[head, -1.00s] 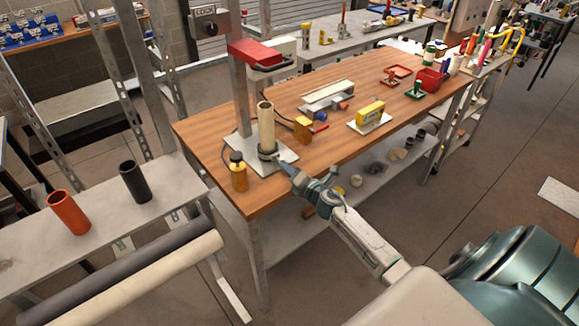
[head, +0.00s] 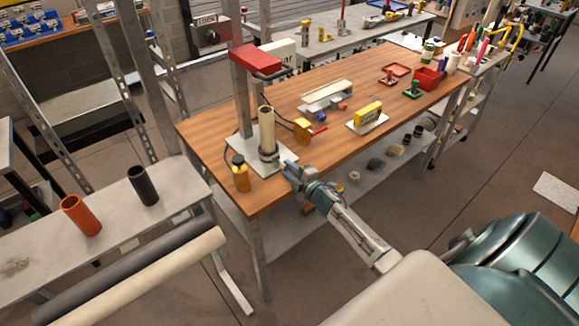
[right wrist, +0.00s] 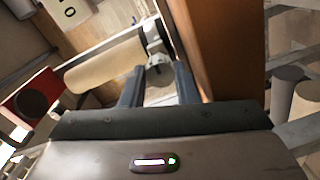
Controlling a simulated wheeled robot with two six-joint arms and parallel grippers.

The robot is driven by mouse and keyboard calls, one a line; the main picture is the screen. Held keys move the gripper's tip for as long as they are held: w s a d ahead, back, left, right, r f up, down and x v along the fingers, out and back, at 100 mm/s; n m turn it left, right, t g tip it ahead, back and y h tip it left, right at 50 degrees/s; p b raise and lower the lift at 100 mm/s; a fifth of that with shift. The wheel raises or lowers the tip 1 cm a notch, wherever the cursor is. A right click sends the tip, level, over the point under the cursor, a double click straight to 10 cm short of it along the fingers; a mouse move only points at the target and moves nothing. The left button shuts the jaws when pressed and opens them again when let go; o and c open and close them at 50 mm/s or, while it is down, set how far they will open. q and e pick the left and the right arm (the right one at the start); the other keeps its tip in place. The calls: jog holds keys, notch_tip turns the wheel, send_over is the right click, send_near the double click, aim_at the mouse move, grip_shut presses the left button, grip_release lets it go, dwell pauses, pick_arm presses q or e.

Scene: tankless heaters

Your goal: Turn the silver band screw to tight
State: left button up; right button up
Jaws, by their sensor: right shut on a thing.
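A cream pipe (head: 266,128) stands upright on a pale base plate (head: 280,163) at the near left corner of the wooden bench. A silver band (head: 268,155) goes around its lower end. My right gripper (head: 287,168) is at the band's right side, from the bench's front edge. In the right wrist view, the pipe (right wrist: 105,65) lies across the left, with the dark and silver band (right wrist: 151,36) at its end. The silver band screw (right wrist: 159,65) shows between the tips of my right gripper (right wrist: 158,74), which is shut on it. My left gripper is not in view.
A brown bottle (head: 240,174) stands left of the base plate. A post with a red head (head: 257,58) rises behind the pipe. A yellow block (head: 302,130) and yellow meter (head: 368,114) stand to the right. Bare wood lies between them and the bench's front edge.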

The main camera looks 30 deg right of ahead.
jog(key=shift+m+p, duration=0.9)
jog(key=shift+m, duration=0.9)
jog(key=o, duration=1)
jog(key=shift+c, duration=0.2)
jog(key=shift+s, duration=0.1)
jog(key=shift+s+f, duration=0.1)
jog(key=shift+f, duration=0.1)
